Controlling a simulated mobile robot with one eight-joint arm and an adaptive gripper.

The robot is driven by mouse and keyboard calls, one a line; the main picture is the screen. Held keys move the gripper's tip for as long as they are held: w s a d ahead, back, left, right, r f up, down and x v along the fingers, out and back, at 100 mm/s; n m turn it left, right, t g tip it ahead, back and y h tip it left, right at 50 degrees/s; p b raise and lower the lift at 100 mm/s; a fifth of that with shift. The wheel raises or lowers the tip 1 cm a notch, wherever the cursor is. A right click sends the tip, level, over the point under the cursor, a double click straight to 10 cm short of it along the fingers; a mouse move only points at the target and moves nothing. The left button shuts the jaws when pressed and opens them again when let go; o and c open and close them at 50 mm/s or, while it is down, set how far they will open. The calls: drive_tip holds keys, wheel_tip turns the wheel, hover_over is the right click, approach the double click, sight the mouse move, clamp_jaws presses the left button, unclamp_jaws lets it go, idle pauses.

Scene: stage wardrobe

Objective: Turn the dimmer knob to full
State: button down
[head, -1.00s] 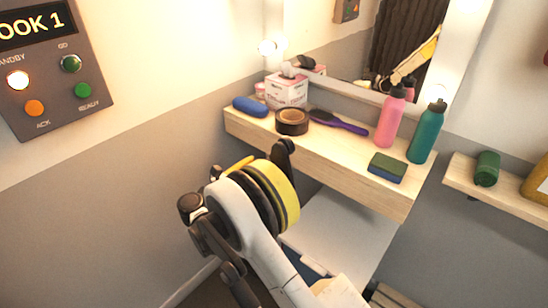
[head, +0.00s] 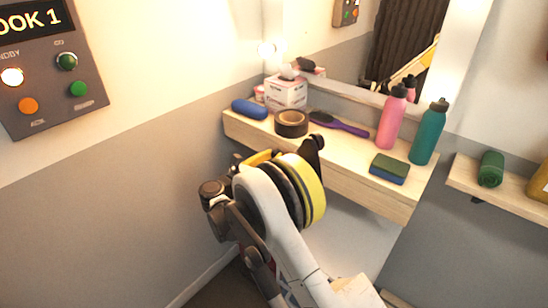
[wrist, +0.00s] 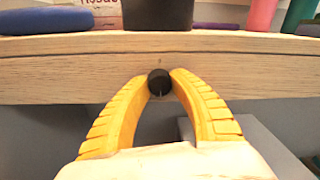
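The dimmer knob (wrist: 159,83) is a small round black knob on the front face of the wooden shelf, in the middle of the wrist view. A faint light line on it points roughly down. The two yellow fingers of my gripper (wrist: 160,80) flank the knob, one on each side, with their tips close against it and no clear gap. In the head view the knob and my fingertips are hidden behind my yellow and black wrist parts, at the shelf's left front.
A cue panel (head: 50,65) hangs on the left wall.

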drive_tip(key=shift+m, duration=0.4)
drive_tip(key=m, duration=1.2)
drive_tip(key=shift+r+m+y, duration=0.1)
drive_tip(key=shift+m+y, duration=0.2)
drive_tip(key=shift+y, duration=0.1)
drive_tip(key=shift+m, duration=1.9)
drive_tip(key=c, duration=1.1)
unclamp_jaws()
drive_tip(key=shift+s, duration=0.1)
